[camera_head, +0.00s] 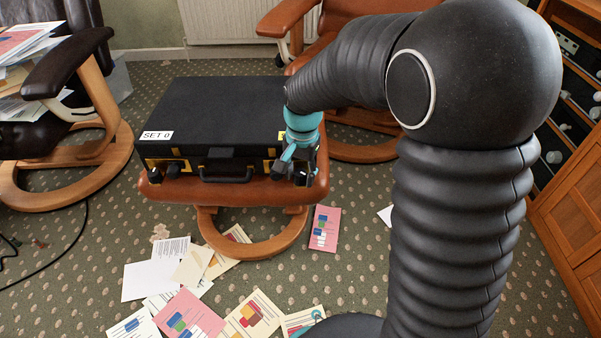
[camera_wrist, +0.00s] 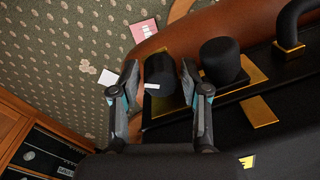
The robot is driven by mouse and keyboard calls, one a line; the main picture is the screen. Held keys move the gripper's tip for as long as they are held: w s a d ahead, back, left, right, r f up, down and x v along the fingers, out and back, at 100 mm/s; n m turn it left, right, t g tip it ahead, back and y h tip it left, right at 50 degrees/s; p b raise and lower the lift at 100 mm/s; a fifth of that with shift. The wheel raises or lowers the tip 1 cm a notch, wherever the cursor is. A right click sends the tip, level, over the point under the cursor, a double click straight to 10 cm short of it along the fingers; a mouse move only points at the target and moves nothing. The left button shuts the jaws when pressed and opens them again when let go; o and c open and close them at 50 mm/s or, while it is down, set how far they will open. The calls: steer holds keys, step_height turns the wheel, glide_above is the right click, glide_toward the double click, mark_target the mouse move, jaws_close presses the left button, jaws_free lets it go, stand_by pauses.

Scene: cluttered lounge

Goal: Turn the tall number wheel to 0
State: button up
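A black case (camera_head: 220,108) with gold fittings lies on the brown leather footstool (camera_head: 240,192). A white label on its lid (camera_head: 157,135) reads "SET 0". In the wrist view two dark cylindrical wheels stand out from the case front: one wheel (camera_wrist: 159,78) between my fingertips and another wheel (camera_wrist: 221,60) to its right. I cannot tell which is taller, and no digit is readable. My gripper (camera_wrist: 160,76) is open, a finger on each side of the first wheel, with small gaps showing. In the head view my gripper (camera_head: 298,168) is at the case's front right corner and hides the wheels there.
The case's handle (camera_head: 227,174) is at the front middle, and also shows in the wrist view (camera_wrist: 290,30). More dark fittings (camera_head: 172,170) are at the front left. Papers (camera_head: 190,315) litter the carpet in front. A wooden cabinet (camera_head: 575,190) stands at right, armchairs behind and left.

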jaws_close()
steer(key=shift+n, duration=0.4)
steer(key=n+p, duration=0.2)
steer(key=n, duration=0.2)
steer(key=shift+r+n, duration=0.1)
steer(key=shift+n, duration=0.2)
steer(key=n+p, duration=0.1)
steer(key=n, duration=0.4)
steer(key=shift+d, duration=0.1)
steer(key=shift+n, duration=0.3)
steer(key=shift+o, duration=0.3)
jaws_free()
